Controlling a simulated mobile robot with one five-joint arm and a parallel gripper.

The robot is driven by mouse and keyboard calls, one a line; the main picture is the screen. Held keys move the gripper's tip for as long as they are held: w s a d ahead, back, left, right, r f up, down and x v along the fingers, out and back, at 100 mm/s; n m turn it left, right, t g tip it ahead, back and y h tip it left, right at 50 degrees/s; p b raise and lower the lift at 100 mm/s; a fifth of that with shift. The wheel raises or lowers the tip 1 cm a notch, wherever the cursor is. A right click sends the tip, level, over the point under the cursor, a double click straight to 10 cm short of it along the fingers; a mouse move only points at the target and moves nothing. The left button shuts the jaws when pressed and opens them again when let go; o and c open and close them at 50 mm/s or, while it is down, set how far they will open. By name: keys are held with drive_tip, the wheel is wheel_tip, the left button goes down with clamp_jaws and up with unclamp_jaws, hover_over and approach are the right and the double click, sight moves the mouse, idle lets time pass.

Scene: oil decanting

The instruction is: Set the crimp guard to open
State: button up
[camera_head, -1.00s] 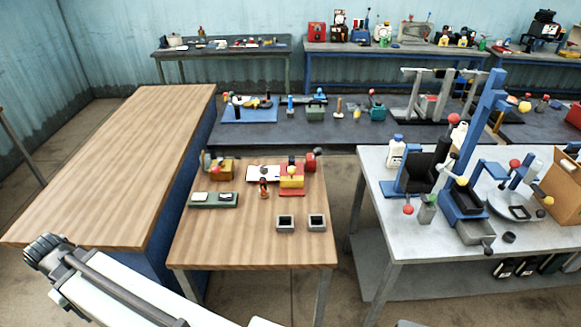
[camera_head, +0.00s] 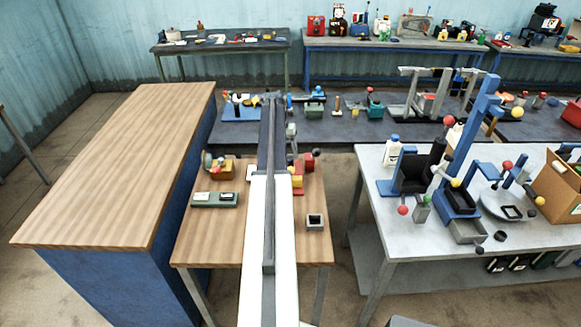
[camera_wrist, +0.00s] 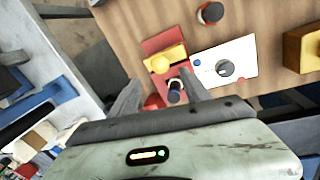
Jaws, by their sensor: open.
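The crimp device, with a red base and a yellow block, stands on the small wooden table; it is partly hidden by my arm in the head view (camera_head: 297,182). The wrist view shows its yellow block (camera_wrist: 163,60) with a round yellow knob, beside a dark cylinder with a pale end (camera_wrist: 175,90). A red knob (camera_wrist: 153,102) lies close by. I cannot tell which part is the guard or how it is set. My gripper (camera_wrist: 163,92) is open and empty, its fingers apart on either side of the device in the picture; contact cannot be made out.
A white card with a dark disc (camera_wrist: 228,66) and a yellow box (camera_wrist: 303,50) lie beside the device. A small red-and-dark piece (camera_wrist: 210,13) stands near. The large left bench (camera_head: 125,160) is bare.

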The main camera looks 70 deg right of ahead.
sight(290, 168)
drive_tip(key=f+b, duration=0.2)
drive_tip(key=s+f+b, duration=0.1)
drive_tip(key=f+b, duration=0.4)
drive_tip(key=f, duration=0.1)
drive_tip(key=shift+s+d+b, duration=0.1)
drive_tip(key=shift+s+b, duration=0.05)
drive_tip(key=shift+b, duration=0.25)
drive_tip(key=shift+r, duration=0.1)
clamp_jaws()
idle(0.8)
